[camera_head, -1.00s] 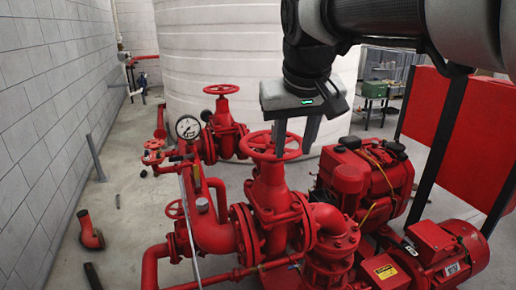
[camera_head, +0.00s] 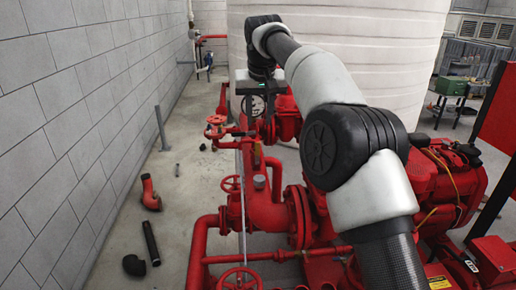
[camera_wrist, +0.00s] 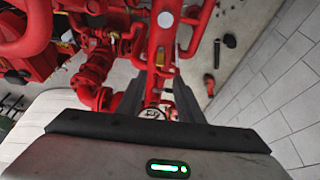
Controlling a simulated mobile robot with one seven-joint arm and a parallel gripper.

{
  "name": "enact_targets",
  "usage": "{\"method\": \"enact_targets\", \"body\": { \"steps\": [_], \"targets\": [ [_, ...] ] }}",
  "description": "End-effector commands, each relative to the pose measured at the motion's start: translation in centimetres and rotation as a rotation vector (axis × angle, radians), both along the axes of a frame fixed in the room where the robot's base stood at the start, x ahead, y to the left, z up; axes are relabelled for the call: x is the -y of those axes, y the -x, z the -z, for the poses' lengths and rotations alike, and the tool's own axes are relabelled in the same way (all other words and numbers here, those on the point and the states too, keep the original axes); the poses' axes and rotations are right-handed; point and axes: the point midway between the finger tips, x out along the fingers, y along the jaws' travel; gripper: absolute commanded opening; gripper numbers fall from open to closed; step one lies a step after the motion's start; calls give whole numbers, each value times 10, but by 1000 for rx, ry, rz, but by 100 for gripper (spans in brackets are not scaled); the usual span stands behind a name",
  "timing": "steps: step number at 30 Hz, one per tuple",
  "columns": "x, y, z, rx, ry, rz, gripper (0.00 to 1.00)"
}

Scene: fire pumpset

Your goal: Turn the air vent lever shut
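My gripper (camera_head: 257,112) is at the pressure gauge (camera_head: 257,104) on the red pipework in the head view, pointing down. In the wrist view, the two dark fingers of my gripper (camera_wrist: 160,88) stand apart with nothing held between them. The gauge also shows in the wrist view (camera_wrist: 152,114), low between the fingers. A small yellow part (camera_wrist: 166,71) on the red pipe shows near the fingertips; it may be the air vent lever, but I cannot tell its position clearly.
A small red handwheel (camera_head: 215,120) is left of my gripper. Red pump pipes (camera_head: 265,213) stand below, and the red engine (camera_head: 445,180) is at the right. A white tank (camera_head: 345,45) rises behind. Loose pipe pieces (camera_head: 150,193) lie on the open floor along the block wall (camera_head: 70,110).

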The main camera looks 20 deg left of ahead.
Motion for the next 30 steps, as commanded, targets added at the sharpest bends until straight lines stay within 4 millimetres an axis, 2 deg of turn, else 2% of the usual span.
{"method": "enact_targets", "body": {
  "steps": [1,3,16,24,30],
  "targets": [
    [-1,-4,13,-4,2,0,34],
    [-3,-9,28,-4,1,1,34],
    [-17,-41,109,-4,0,1,34],
    [-21,-50,132,-1,0,1,34],
    [-21,-51,134,0,0,1,34]
  ]
}}
